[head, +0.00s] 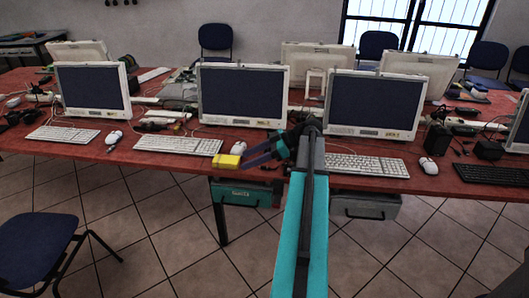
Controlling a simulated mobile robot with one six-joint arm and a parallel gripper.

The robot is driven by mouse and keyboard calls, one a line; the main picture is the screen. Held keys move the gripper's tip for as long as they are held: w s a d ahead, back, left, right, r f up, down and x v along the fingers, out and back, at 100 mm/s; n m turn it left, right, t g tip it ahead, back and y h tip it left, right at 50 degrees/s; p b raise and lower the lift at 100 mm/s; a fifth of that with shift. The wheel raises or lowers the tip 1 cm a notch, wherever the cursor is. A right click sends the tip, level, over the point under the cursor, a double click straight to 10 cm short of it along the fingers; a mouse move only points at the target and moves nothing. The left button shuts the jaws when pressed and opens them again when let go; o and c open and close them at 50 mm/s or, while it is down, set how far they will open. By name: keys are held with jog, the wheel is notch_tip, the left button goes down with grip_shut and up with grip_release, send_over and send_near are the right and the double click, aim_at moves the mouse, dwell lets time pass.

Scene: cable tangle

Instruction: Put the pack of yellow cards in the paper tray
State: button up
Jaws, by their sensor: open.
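A yellow pack (226,161) lies on the front edge of the red table, right of a white keyboard and in front of the middle monitor. My gripper (250,157) points left, just right of the pack, with its dark blue fingers apart and nothing seen between them. From this view I cannot tell whether the fingertips touch the pack. I cannot make out the paper tray with certainty; a pale, flat tray-like thing (180,91) lies behind, between the left and middle monitors.
The red table (205,145) holds monitors, including the middle one (242,95), keyboards (180,144), a white mouse (238,147) and tangled cables. A blue chair (40,245) stands at the front left.

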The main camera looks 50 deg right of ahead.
jog(key=w+a+f+n+g+y+b, duration=0.1)
jog(key=w+a+f+g+y+b, duration=0.25)
jog(key=a+f, duration=1.4)
jog(key=s+a+f+g+h+b, duration=0.1)
jog(key=a+f+g, duration=0.2)
jog(key=a+f, duration=0.55)
jog(key=s+a+f+g+h+b, duration=0.1)
jog(key=s+a+f+g, duration=0.15)
jog(key=a+f, duration=0.6)
jog(key=s+a+f+g+h+b, duration=0.2)
jog(key=s+a+f+g+h, duration=0.25)
jog(key=s+a+f, duration=0.9)
jog(key=s+d+f+m+h+b, duration=0.1)
jog(key=s+d+f+m+h, duration=0.4)
jog(key=s+f+m, duration=0.3)
jog(key=s, duration=0.2)
jog(key=shift+s+f+m+h, duration=0.3)
jog(key=shift+f+h, duration=0.1)
jog(key=shift+d+g, duration=0.1)
jog(key=shift+g, duration=0.15)
